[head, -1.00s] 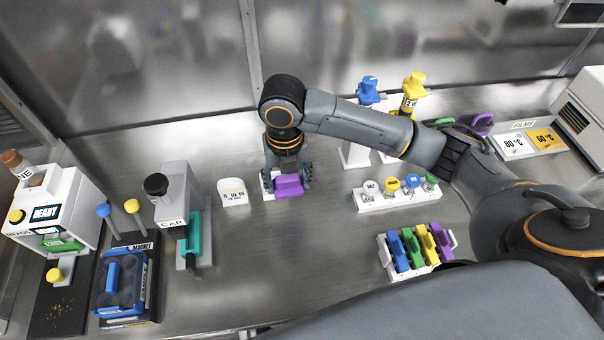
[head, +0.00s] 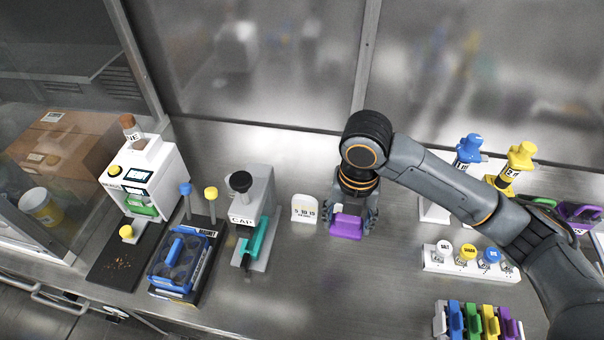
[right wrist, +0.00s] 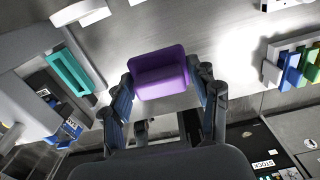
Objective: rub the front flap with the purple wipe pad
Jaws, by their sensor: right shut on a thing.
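The purple wipe pad (head: 346,227) is a small block with a raised middle. My right gripper (head: 352,214) points down and is shut on it. In the right wrist view the pad (right wrist: 160,77) sits between the two fingers (right wrist: 163,92). I cannot tell how far it is above the bench. A white machine (head: 145,178) with a dark screen and a green part (head: 141,205) in its front opening stands at the left. I cannot tell for sure which part is the front flap. My left gripper is out of view.
A row of capped jars (head: 470,262) and coloured pads (head: 480,322) are at the right. The bench front centre is clear.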

